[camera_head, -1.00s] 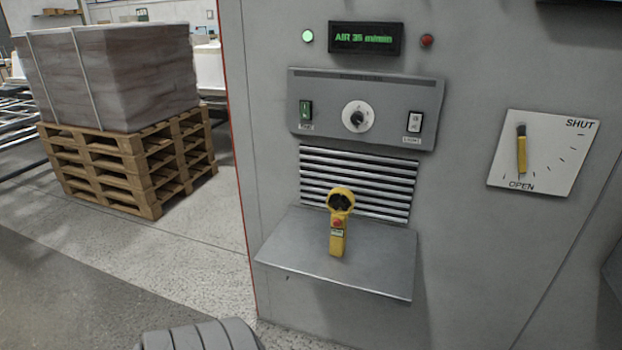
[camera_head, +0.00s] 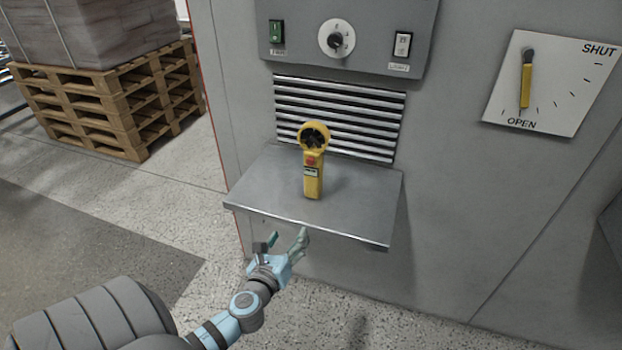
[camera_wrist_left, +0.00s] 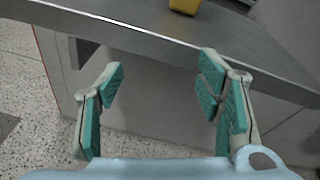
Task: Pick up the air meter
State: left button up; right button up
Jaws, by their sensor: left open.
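The yellow air meter (camera_head: 313,165), with a round dark fan head and a red button, stands upright on the grey metal shelf (camera_head: 260,190) of the cabinet. In the left wrist view only its yellow base (camera_wrist_left: 185,6) shows, at the top edge, on the shelf (camera_wrist_left: 225,25). My left gripper (camera_head: 286,238) is open and empty, just in front of and below the shelf's front edge, apart from the meter. In the left wrist view its green-padded fingers (camera_wrist_left: 160,85) are spread wide, with the shelf edge beyond them. My right gripper is not in view.
Behind the meter is a slatted vent (camera_head: 340,115), under a control panel (camera_head: 380,40) with a dial and switches. A lever plate (camera_head: 555,85) marked SHUT and OPEN is at right. Stacked pallets (camera_head: 110,110) stand at left. The floor before the shelf is clear.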

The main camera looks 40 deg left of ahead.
aim_at(313, 124)
pick_arm(q)
notch_tip(313, 124, up, 8)
jog(key=w+m+t, duration=0.2)
jog(key=m+t, duration=0.1)
jog(key=m, duration=0.1)
jog(key=x, duration=0.4)
jog(key=b+x, duration=0.1)
jog(key=x, duration=0.4)
jog(key=f+x, duration=0.1)
jog(key=x, duration=0.3)
jog(key=shift+w+d+b, duration=0.2)
jog(key=shift+w+b, duration=0.1)
jog(key=shift+b, duration=0.1)
jog(key=shift+s+r, duration=0.1)
grip_shut()
notch_tip(313, 124, up, 20)
jog(key=p, duration=1.4)
jog(key=shift+f, duration=0.25)
jog(key=shift+r+p, duration=0.35)
jog(key=shift+f, duration=0.15)
